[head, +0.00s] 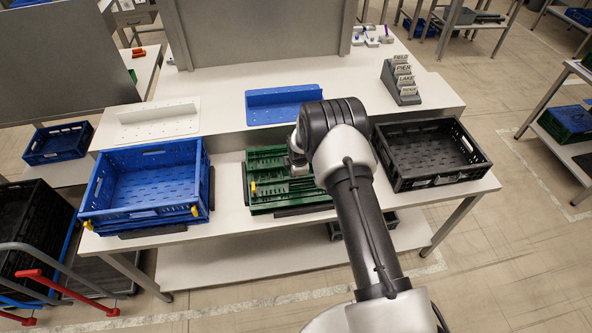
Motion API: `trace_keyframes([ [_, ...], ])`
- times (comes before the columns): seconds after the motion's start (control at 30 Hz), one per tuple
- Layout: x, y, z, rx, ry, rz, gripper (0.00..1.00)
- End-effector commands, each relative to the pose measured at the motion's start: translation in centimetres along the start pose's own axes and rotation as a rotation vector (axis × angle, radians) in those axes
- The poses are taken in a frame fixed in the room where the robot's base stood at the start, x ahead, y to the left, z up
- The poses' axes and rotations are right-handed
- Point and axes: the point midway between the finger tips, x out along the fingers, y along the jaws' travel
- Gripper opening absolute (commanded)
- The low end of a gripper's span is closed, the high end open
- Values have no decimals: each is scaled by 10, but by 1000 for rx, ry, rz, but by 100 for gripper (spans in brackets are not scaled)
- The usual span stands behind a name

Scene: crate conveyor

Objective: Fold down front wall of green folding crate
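The green folding crate (262,203) sits in the middle of the white table, between a blue crate and a black crate. It looks low, with slatted green panels and a yellow latch at its left side. My arm covers its right part, and I cannot tell how its front wall stands. My gripper (296,154) is over the back right part of the green crate, mostly hidden behind my wrist. Its fingertips do not show clearly, so I cannot tell whether it is open, shut or touching the crate.
The blue crate (140,216) stands open at the left and the black crate (405,184) at the right. On the raised shelf behind are a white bracket (160,125), a blue bracket (283,104) and a label holder (402,85). A cart with red handles (70,297) stands front left.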

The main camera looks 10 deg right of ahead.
Motion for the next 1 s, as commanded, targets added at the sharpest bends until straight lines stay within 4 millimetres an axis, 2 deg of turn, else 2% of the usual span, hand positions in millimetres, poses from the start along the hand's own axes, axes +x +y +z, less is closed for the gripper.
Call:
trace_keyframes([
  [0.1, 12, -2, 0, 0, 0, 1, 0],
  [0.3, 22, -2, 0, 0, 0, 2, 0],
  [1.0, 27, -3, 0, 0, 1, 2, 0],
])
